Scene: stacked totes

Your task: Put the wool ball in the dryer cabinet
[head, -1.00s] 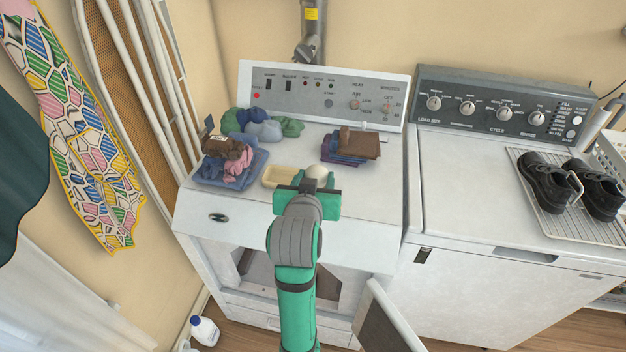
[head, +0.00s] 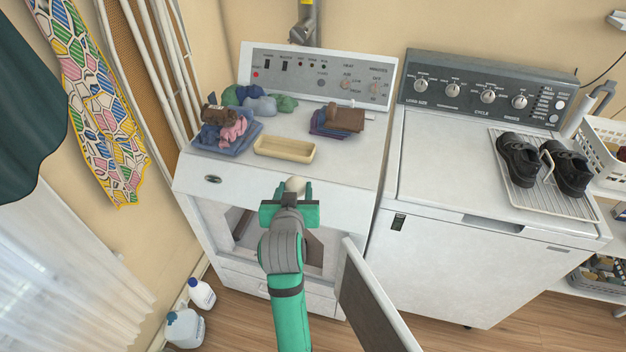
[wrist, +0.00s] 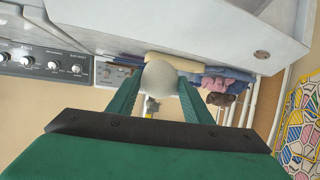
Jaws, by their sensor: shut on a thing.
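My green gripper (head: 292,191) is shut on the wool ball (head: 295,184), a small off-white ball. It is held up in front of the dryer's top front edge, near the panel above the door opening. In the wrist view the wool ball (wrist: 160,78) sits between the two fingertips (wrist: 160,92). The dryer cabinet (head: 225,178) is white, with its front opening (head: 241,232) partly hidden behind my arm. Its door (head: 368,305) stands swung open to the right.
On the dryer top are an empty cream tray (head: 285,148), a blue tray of cloths (head: 222,143) and folded brown cloth (head: 340,119). A washer with black shoes (head: 520,158) stands at right. Bottles (head: 202,293) stand on the floor at left. The open door narrows the room at right.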

